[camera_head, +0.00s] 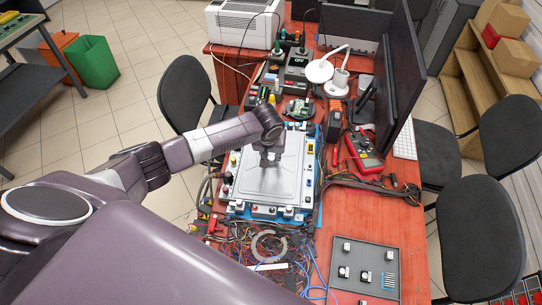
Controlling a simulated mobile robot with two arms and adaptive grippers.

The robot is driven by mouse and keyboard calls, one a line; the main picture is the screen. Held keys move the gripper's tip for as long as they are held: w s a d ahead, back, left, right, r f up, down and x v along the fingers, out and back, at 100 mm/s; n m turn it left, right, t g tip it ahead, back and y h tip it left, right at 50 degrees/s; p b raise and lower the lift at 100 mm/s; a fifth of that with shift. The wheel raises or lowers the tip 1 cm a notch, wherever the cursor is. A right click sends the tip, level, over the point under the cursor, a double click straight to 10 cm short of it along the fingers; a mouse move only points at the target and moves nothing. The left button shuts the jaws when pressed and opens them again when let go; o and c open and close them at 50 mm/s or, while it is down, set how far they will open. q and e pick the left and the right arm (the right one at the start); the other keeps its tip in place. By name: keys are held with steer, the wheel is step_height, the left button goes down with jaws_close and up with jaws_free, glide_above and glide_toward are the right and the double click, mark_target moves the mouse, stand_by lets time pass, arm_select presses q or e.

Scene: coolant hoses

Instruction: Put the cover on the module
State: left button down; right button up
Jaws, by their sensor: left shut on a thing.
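The cover (285,181) is a flat light-grey panel with a raised outline. It lies over the module (256,210), a white and grey unit with connectors along its edges, on the table. My left gripper (270,160) points down at the far part of the cover and is shut on it. From this angle I cannot tell whether the cover rests fully on the module or is slightly above it. The gripper hides part of the cover's far edge. My right gripper is not in view.
The red-brown table (349,215) has tangled wires (265,249) in front of the module. A grey tray (365,266) with small fittings lies at front right. A red multimeter (364,152), a monitor (401,80) and a white lamp (320,71) stand beyond.

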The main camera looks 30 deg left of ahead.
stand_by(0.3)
arm_select(q)
steer(key=c, duration=1.4)
jaws_free()
steer(key=shift+c, duration=0.2)
step_height(320, 180, up, 5)
steer(key=p, duration=0.6)
steer(key=shift+r+p, duration=0.75)
steer(key=shift+r, duration=0.3)
steer(key=shift+f, duration=0.1)
steer(key=shift+c, duration=0.4)
